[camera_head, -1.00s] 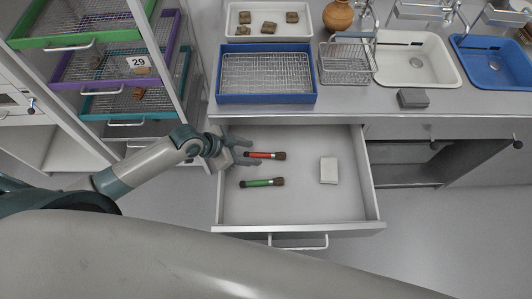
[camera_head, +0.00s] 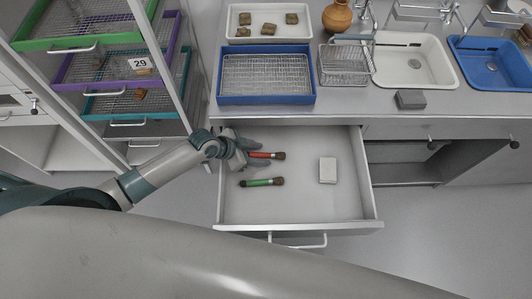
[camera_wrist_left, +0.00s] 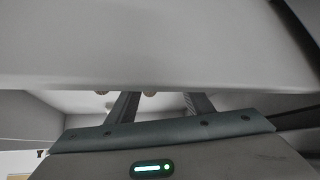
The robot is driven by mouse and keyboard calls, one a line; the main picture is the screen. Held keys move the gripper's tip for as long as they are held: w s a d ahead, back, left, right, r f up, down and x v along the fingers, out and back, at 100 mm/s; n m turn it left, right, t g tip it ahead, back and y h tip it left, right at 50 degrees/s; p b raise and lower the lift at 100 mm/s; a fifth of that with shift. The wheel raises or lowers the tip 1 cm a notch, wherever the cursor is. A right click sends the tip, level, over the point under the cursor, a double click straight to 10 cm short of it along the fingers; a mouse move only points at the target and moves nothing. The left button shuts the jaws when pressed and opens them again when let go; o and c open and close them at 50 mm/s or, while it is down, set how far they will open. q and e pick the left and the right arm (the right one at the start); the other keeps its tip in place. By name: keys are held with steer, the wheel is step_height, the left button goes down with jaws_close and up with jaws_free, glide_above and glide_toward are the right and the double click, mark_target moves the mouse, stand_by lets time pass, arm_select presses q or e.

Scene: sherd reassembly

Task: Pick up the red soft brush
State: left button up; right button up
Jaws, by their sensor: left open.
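The red brush (camera_head: 262,155) lies in the open drawer, its dark bristle end to the right. The green brush (camera_head: 260,182) lies below it in the picture, roughly parallel. My left gripper (camera_head: 258,153) reaches in from the left, with its open fingers on either side of the red brush's handle end. I cannot tell whether they touch it. In the left wrist view the two fingers (camera_wrist_left: 162,98) stand apart. Two small brownish ends show near them, partly cut off by a large grey surface; I cannot tell which brush is which. My right gripper is not in view.
The drawer (camera_head: 310,211) also holds a white block (camera_head: 328,170). The counter (camera_head: 350,103) overhangs the drawer's back, with a blue tray (camera_head: 222,99) and grey block (camera_head: 411,99) on it. A rack with mesh trays (camera_head: 90,75) stands left.

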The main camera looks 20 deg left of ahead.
mark_target(260, 156)
arm_select(q)
steer(key=shift+w+d+f, duration=0.1)
steer(key=shift+f, duration=0.1)
stand_by(0.3)
jaws_close()
steer(key=shift+r, duration=0.1)
step_height(260, 156, up, 18)
steer(key=b, duration=0.2)
stand_by(0.5)
stand_by(0.4)
